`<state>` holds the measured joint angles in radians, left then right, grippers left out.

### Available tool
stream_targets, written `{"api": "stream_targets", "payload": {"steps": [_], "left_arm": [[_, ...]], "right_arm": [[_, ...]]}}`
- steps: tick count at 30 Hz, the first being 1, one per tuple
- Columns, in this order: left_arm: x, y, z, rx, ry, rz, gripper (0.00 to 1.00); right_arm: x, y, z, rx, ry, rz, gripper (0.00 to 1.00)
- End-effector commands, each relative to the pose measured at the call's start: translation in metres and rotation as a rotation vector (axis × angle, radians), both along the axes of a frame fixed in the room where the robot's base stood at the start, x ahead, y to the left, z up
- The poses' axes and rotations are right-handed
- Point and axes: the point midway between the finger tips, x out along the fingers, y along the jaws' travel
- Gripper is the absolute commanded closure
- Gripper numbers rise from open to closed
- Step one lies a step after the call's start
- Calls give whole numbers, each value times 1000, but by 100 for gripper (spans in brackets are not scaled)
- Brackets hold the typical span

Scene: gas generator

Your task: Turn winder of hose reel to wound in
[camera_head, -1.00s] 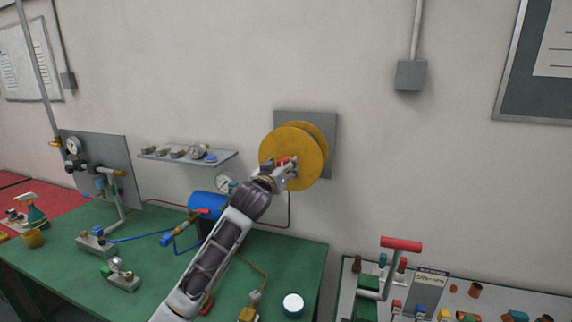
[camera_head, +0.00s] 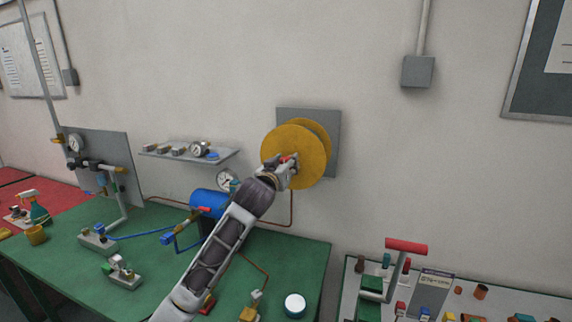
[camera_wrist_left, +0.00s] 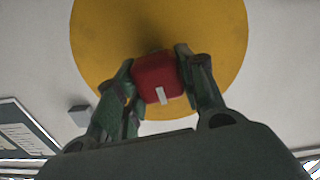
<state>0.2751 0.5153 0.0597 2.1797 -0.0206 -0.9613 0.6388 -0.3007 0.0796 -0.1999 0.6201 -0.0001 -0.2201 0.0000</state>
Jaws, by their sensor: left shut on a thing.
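The hose reel (camera_head: 308,142) is a yellow double disc on a grey plate (camera_head: 333,130) fixed to the wall. Its winder (camera_wrist_left: 156,78) is a red knob in front of the yellow disc (camera_wrist_left: 205,28) in the left wrist view. In the head view only a bit of the red winder (camera_head: 289,158) shows between the fingers. My left gripper (camera_head: 288,166) is shut on the winder, with one finger on each side of the red knob. The left gripper also shows in the wrist view (camera_wrist_left: 160,88). My right gripper is not in view.
Below is a green table (camera_head: 290,270) with a blue tank (camera_head: 208,203), small fittings and a white-topped round thing (camera_head: 295,304). A red-handled tool (camera_head: 405,246) stands at right. The wall around the reel is clear.

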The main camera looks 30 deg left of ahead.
Motion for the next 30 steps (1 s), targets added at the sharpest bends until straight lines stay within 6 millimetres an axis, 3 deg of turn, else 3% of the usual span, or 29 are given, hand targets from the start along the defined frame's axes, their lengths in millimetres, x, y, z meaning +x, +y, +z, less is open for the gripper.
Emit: {"api": "stream_targets", "payload": {"steps": [26,27,30], "left_arm": [[0,-1,1,165,39,1,85],[0,-1,1,165,38,1,60],[0,-1,1,165,39,1,47]], "right_arm": [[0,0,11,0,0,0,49],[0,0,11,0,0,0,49],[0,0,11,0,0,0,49]]}}
